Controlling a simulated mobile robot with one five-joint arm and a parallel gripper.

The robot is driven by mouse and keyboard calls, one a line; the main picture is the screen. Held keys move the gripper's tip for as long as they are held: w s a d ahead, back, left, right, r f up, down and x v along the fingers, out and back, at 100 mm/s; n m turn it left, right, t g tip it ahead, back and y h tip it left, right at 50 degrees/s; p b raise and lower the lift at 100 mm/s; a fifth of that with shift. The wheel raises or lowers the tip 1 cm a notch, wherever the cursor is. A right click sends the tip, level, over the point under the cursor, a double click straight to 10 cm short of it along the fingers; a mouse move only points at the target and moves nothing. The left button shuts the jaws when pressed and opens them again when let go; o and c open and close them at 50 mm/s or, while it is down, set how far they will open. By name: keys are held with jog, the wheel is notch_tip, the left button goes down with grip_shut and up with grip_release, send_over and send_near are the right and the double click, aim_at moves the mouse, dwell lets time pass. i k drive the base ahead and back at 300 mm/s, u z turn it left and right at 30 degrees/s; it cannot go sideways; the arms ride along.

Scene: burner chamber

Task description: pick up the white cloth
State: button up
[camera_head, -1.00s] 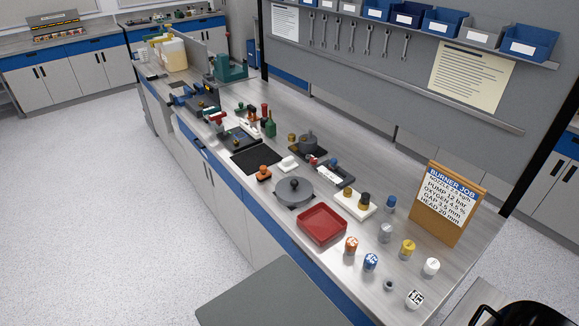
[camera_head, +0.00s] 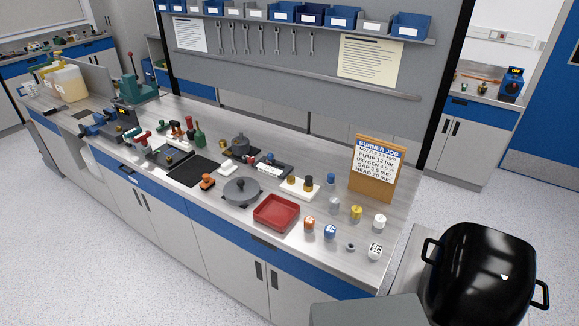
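A small, low white piece (camera_head: 228,169) lies on the workbench beside the black mat, at its right; it looks like the folded white cloth, but it is too small to be sure. Nothing lies on top of it. My gripper is not in view.
On the steel workbench (camera_head: 300,247) stand a round grey lidded pan (camera_head: 241,191), a red tray (camera_head: 277,212), several coloured caps and a job board (camera_head: 373,170). A large black vessel (camera_head: 484,275) stands at the right. The floor in front left is clear.

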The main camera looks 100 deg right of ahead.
aim_at(227, 168)
jog(key=z, duration=1.35)
jog(key=i, duration=0.7)
jog(key=u, duration=0.6)
